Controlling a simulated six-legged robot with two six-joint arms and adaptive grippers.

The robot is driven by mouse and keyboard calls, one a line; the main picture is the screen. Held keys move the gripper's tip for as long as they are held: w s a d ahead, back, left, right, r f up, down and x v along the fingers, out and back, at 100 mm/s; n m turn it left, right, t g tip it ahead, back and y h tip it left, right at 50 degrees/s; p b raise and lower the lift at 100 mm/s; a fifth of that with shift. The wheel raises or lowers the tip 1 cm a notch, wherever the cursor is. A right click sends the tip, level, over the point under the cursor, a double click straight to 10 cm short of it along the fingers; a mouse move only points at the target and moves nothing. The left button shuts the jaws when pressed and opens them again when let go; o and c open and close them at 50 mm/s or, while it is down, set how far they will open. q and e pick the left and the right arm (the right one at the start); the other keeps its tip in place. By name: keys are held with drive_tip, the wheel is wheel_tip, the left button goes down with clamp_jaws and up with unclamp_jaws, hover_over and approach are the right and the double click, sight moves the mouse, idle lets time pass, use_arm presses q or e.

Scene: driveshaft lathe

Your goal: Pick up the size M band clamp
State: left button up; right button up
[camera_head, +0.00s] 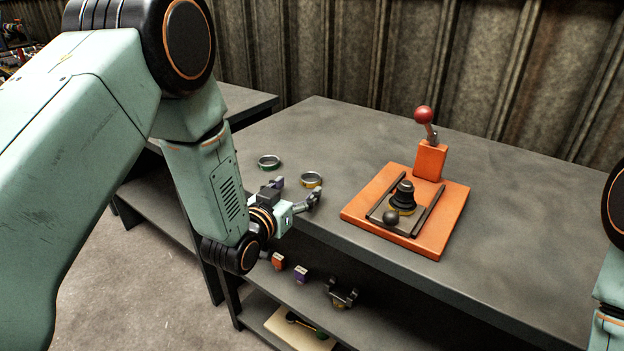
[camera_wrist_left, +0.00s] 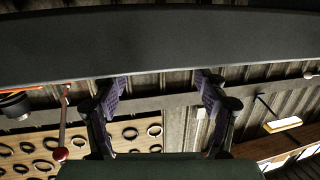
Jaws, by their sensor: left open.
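I cannot read which is size M. My left gripper (camera_head: 298,190) is at the bench's front edge, just in front of the clamps, with its fingers spread. The yellow-marked clamp is just beyond the fingertips, apart from them as far as I can tell. The left wrist view, which looks upside down, shows both purple-padded fingers (camera_wrist_left: 160,85) apart with nothing between them. My right gripper is out of view.
An orange fixture (camera_head: 452,215) with a red-knobbed lever (camera_head: 424,115) and a black part (camera_head: 403,195) stands right of the clamps. Small orange (camera_head: 278,261) and purple (camera_head: 301,274) blocks sit on the shelf below. A ring-covered board (camera_wrist_left: 130,138) shows in the wrist view.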

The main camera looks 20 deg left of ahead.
sight(306, 183)
use_arm(q)
drive_tip(key=x, duration=0.3)
drive_tip(key=shift+w+d+f+b, duration=0.2)
drive_tip(key=shift+w+b, duration=0.1)
drive_tip(key=shift+b, duration=0.1)
drive_tip(key=shift+w+r, duration=0.1)
drive_tip(key=shift+w, duration=0.3)
drive_tip(key=shift+w+d, duration=0.15)
drive_tip(key=shift+w, duration=0.25)
drive_tip(key=shift+s, duration=0.25)
drive_tip(key=c, duration=0.4)
drive_tip(key=shift+w, duration=0.15)
drive_tip(key=c, duration=0.5)
drive_tip(key=shift+c, duration=0.7)
